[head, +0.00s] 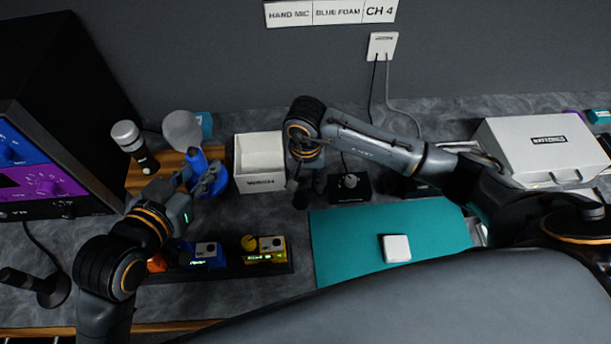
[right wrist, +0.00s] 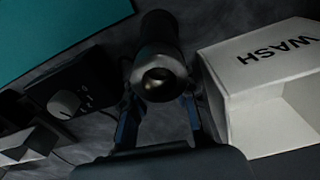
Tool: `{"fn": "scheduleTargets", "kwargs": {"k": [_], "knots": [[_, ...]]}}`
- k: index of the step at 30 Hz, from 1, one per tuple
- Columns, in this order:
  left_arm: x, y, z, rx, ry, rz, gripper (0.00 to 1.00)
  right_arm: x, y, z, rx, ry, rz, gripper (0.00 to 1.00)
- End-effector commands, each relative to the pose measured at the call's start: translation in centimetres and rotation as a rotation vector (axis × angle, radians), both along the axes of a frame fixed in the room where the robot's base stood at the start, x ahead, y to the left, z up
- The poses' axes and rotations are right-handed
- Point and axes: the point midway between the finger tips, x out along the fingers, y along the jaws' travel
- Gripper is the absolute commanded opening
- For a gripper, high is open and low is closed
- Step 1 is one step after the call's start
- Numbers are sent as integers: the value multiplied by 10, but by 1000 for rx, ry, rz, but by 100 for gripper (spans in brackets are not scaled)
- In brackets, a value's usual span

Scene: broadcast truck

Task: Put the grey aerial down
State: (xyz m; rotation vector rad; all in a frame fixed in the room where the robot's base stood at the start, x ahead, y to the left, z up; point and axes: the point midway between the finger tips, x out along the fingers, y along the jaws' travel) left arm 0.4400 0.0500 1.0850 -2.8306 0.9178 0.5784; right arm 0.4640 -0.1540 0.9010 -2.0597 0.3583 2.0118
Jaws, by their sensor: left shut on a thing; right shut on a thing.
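A dark grey cylinder with a shiny metal end (right wrist: 158,62), which looks like the grey aerial, is between the two fingers of my right gripper (right wrist: 160,122) in the right wrist view. In the head view my right gripper (head: 303,182) points down just right of the white WASH box, and the aerial is mostly hidden there.
The white WASH box (head: 259,152) stands close beside my right gripper; it also shows in the right wrist view (right wrist: 250,65). A black knob box (head: 350,188) is to the right. The teal mat (head: 345,235) has free room around a small white block (head: 396,248).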

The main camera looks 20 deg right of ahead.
Motion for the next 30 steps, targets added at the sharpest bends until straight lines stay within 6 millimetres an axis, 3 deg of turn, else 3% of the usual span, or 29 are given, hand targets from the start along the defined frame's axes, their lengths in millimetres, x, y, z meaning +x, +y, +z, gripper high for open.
{"fn": "scheduleTargets", "kwargs": {"k": [14, 15, 18, 30], "knots": [[0, 0, -11, -2, -4, 0, 0, 0, 0, -9, 1, 0, -1, 0], [0, 0, -10, -2, -4, 0, 0, 0, 0, -8, 0, 0, -1, 31], [0, 0, -9, -2, -4, 0, 0, 0, 0, -7, 0, 1, -1, 50], [0, 0, -3, -2, -4, 0, 0, 0, 0, -2, 1, 1, -1, 50]]}}
